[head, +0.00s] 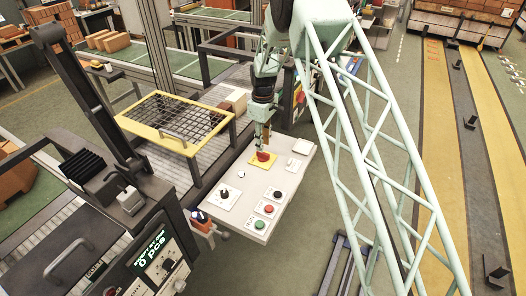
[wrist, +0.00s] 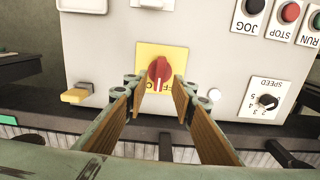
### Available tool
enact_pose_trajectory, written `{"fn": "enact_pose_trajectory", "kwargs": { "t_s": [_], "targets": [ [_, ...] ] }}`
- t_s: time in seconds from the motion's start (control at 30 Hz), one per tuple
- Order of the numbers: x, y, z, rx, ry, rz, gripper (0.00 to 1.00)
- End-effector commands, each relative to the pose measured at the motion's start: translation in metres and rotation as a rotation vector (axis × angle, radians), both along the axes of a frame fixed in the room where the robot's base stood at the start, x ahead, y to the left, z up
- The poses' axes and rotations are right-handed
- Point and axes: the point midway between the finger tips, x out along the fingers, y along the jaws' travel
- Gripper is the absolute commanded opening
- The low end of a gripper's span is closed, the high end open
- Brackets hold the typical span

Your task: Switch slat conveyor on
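A white control panel (head: 285,177) carries a red rotary switch (head: 263,156) on a yellow plate. In the wrist view the red switch (wrist: 160,70) stands upright in the picture on its yellow plate (wrist: 146,50), with lettering partly hidden at its lower edge. My gripper (head: 262,142) is over the switch. In the wrist view my gripper (wrist: 158,88) is open, with one finger on each side of the switch's lower part; I cannot tell whether they touch it. The grey slat conveyor (head: 160,165) runs behind the panel.
The panel also has a black JOG button (wrist: 249,7), a red STOP button (wrist: 290,12), a green RUN button (wrist: 316,20) and a black SPEED dial (wrist: 267,101). A yellow-framed mesh guard (head: 180,120) stands over the conveyor. A dark machine with a display (head: 155,248) stands at left.

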Motion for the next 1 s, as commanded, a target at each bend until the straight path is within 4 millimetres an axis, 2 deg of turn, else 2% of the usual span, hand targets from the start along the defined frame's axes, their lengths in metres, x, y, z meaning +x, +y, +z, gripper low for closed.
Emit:
{"fn": "enact_pose_trajectory", "kwargs": {
  "t_s": [0.2, 0.43, 0.9, 1.0],
  "targets": [
    [-0.001, 0.000, -0.026, 0.000, 0.001, 0.000, 0.24],
    [0.000, 0.000, -0.044, 0.000, 0.000, 0.000, 0.24],
    [0.000, 0.000, -0.050, 0.000, 0.000, 0.000, 0.24],
    [0.000, 0.000, -0.050, 0.000, 0.000, 0.000, 0.17]
  ]
}}
